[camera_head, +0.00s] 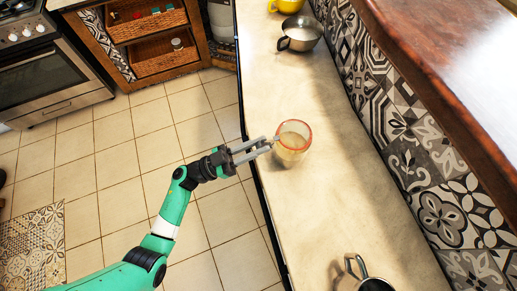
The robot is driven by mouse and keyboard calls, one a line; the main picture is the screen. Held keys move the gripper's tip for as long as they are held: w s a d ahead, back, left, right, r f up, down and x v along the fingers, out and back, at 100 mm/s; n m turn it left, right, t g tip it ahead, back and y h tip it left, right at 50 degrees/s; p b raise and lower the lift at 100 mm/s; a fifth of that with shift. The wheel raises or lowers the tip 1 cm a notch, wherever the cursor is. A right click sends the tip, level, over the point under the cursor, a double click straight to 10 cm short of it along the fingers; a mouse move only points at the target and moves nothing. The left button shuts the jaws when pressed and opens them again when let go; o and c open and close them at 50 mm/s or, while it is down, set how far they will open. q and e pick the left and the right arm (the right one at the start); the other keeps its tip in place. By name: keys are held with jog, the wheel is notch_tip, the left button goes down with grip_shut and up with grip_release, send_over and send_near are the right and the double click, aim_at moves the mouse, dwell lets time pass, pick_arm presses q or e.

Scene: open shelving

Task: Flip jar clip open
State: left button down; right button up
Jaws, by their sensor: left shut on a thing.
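A glass jar (290,152) with an orange-red rim stands upright on the pale counter (300,215), near its left edge. My left gripper (272,144) reaches over the counter edge from the left, with its fingertips at the jar's left side near the rim. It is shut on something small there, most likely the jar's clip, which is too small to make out. The jar's lid cannot be told apart from the jar. My right gripper is not in view.
A metal pot (301,34) and a yellow cup (287,5) stand farther back on the counter. Another metal vessel (362,276) is at the front. A patterned tile wall (400,130) borders the counter on the right. The counter around the jar is clear.

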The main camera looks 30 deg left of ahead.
pick_arm(q)
jog(key=c, duration=0.8)
grip_release()
jog(key=shift+o, duration=0.2)
jog(key=v, duration=1.1)
jog(key=shift+s+a+f+p, duration=0.15)
jog(key=shift+s+f+p, duration=0.05)
jog(key=shift+p, duration=0.25)
